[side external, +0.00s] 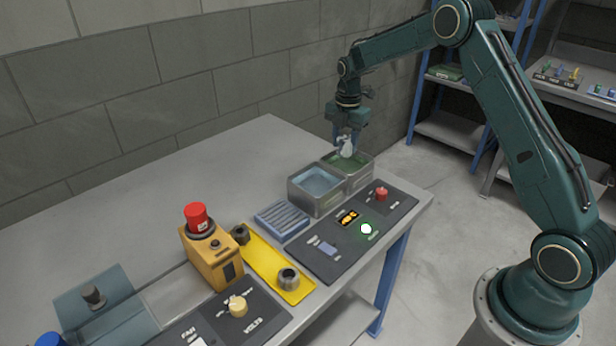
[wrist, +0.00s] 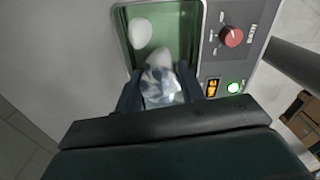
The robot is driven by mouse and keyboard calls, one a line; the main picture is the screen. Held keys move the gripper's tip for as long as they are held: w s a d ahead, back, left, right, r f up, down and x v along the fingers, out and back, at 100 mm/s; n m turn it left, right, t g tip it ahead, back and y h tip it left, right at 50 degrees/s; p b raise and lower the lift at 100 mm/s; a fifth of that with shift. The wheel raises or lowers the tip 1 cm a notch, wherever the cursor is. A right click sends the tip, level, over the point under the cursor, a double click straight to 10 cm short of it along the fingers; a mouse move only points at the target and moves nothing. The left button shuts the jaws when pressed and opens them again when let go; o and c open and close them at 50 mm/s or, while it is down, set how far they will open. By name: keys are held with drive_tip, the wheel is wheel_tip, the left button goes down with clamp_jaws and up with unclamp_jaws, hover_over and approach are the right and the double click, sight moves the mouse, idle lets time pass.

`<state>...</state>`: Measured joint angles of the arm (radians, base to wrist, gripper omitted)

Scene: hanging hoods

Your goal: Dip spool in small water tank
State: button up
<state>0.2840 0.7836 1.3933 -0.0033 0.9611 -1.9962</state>
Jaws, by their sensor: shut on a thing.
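My gripper (side external: 347,137) points down over the green-filled tank (side external: 366,161), the right one of two grey open tanks. It is shut on a pale, shiny piece (side external: 346,147), which also shows between the fingers in the wrist view (wrist: 160,83). I cannot tell for sure whether this piece is the spool, nor whether its lower end touches the green liquid. The left tank (side external: 298,198) holds bluish water. A white oval (wrist: 140,31) shows in the green tank in the wrist view; it may be a reflection.
A dark panel (side external: 319,262) with a red knob (side external: 381,194) and lit lamp (side external: 366,229) lies in front of the tanks.

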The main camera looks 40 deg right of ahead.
drive_tip(key=a+r, duration=0.2)
drive_tip(key=a, duration=0.9)
drive_tip(key=shift+s+f, duration=0.1)
drive_tip(key=shift+f, duration=5.25)
idle(1.5)
